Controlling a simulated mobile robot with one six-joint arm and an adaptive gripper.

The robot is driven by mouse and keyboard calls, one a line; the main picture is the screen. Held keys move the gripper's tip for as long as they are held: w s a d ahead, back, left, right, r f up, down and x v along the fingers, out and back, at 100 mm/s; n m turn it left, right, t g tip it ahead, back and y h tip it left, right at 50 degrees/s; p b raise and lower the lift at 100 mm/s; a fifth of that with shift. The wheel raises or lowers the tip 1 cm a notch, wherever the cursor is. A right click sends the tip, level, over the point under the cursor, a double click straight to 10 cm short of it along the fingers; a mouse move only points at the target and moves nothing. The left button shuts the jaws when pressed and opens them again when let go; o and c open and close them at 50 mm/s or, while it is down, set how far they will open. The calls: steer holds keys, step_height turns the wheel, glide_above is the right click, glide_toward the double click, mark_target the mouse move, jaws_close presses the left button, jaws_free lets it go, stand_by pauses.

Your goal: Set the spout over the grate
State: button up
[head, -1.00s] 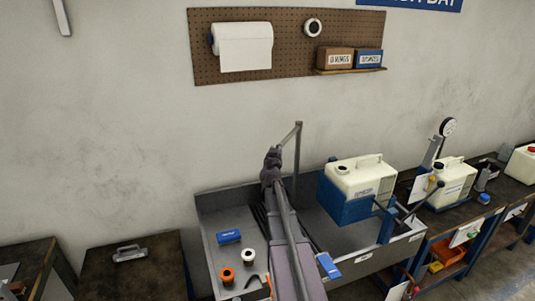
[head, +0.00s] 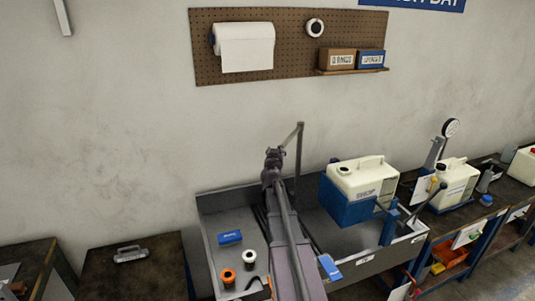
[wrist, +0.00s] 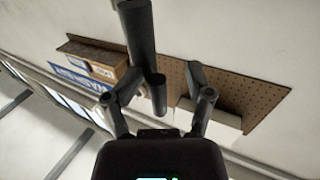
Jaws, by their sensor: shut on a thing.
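The spout (head: 290,136) is a grey pipe that bends over from the top of a thin upright post behind the sink. My gripper (head: 273,157) is shut on its outer end, above the back of the grey sink. In the wrist view the dark spout (wrist: 140,32) comes down from the top between the two fingers of my gripper (wrist: 160,82). Dark bars of what looks like the grate (head: 262,221) show beside my arm in the sink. My arm hides most of them, so I cannot tell whether the spout end is over the grate.
A cream jug (head: 363,175) sits in a blue tilting cradle (head: 345,207) on the right of the sink. A pegboard (head: 290,35) hangs above.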

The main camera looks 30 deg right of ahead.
steer(key=shift+w, duration=0.1)
steer(key=shift+v, duration=0.9)
steer(key=v, duration=1)
steer(key=shift+s, duration=0.25)
steer(key=shift+a+f, duration=0.1)
